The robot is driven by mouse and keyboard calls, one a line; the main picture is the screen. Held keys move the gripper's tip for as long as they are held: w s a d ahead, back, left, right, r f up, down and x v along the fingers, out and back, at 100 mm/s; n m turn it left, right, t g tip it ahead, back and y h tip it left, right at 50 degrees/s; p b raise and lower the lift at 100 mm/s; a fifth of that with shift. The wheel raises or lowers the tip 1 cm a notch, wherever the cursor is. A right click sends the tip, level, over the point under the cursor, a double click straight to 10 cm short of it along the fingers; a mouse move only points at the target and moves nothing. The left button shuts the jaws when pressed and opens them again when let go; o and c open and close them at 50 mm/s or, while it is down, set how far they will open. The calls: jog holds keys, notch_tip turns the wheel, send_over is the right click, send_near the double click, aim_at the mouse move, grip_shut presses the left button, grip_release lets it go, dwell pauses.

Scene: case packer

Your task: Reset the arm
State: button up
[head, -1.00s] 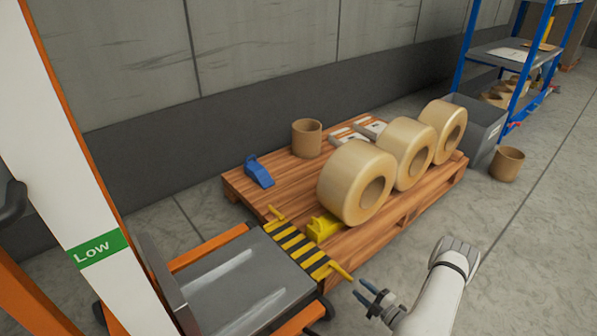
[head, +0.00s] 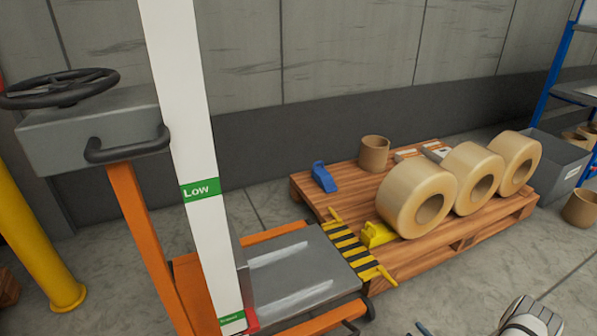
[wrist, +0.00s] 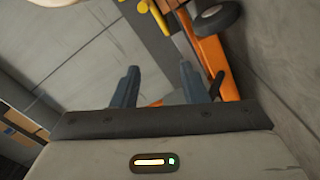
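My gripper (wrist: 158,82) is open in the wrist view, with its two dark fingers apart and nothing between them. In the head view only a fingertip (head: 423,327) and part of my white arm (head: 530,320) show at the bottom edge, in front of the pallet; the rest is cut off. Past the fingers, the wrist view shows an orange frame (wrist: 212,60) with a dark wheel (wrist: 216,17) and grey floor.
A wooden pallet (head: 455,243) carries three large tape rolls, a cardboard core (head: 374,154), a blue wedge (head: 323,177) and a yellow block (head: 378,234). An orange lift cart with a grey platform (head: 295,270) adjoins it. A yellow post (head: 40,245) stands left. Floor is clear at lower right.

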jog(key=a+r+n+g+y+p, duration=0.1)
jog(key=a+r+n+g+p, duration=0.65)
jog(key=r, duration=0.95)
jog(key=a+r+n+g+y+p, duration=0.25)
jog(key=a+r+n+p, duration=0.25)
jog(key=r+n, duration=0.85)
jog(key=a+r+n+g+y+p, duration=0.1)
jog(key=a+r+n+g+p, duration=0.5)
jog(key=r, duration=1.3)
jog(key=s+a+r+n+h+p, duration=0.1)
jog(key=s+r+n+h+p, duration=0.3)
jog(key=r+n, duration=0.5)
jog(key=s+a+r+n+t+h+p, duration=0.1)
jog(key=s+r+n+h+p, duration=0.3)
jog(key=s+r+n+p, duration=0.4)
jog(key=s+a+r+n+t+h+p, duration=0.1)
jog(key=s+a+r+n+h+p, duration=0.2)
jog(key=r, duration=1.6)
jog(key=s+n+h+p, duration=0.1)
jog(key=s+n+p, duration=0.3)
jog(key=n, duration=0.3)
jog(key=shift+r+n, duration=0.3)
jog(key=shift+r, duration=0.1)
